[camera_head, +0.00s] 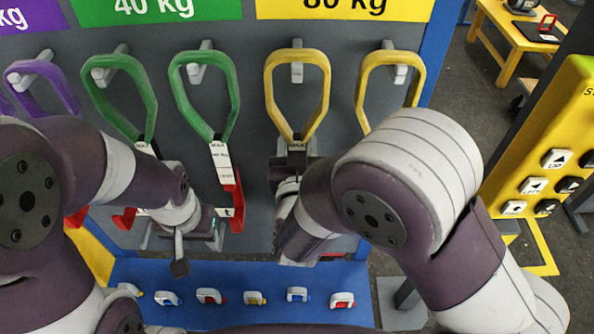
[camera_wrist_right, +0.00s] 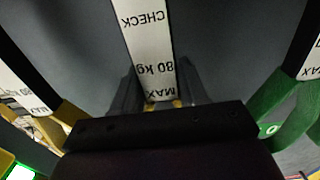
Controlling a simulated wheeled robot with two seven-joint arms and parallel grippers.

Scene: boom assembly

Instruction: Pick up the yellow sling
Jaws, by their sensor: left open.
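Two yellow slings hang under the yellow 80 kg sign (camera_head: 345,8). The left one (camera_head: 268,88) loops over a grey peg, with its dark strap and tag below. The other yellow sling (camera_head: 362,90) hangs to its right, its lower part hidden by my right arm. My right gripper (camera_head: 296,160) is at the lower end of the left yellow sling's loop. In the right wrist view, the white 80 kg tag (camera_wrist_right: 150,45) lies between the two fingers; whether they press on it is unclear. My left gripper (camera_head: 178,255) is open and empty, low in front of the panel.
Two green slings (camera_head: 173,75) hang under the green 40 kg sign (camera_head: 155,10), and a purple sling (camera_head: 62,85) hangs farther left. A blue ledge (camera_head: 235,310) with several small shackles runs below. A yellow button box (camera_head: 550,150) stands at right.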

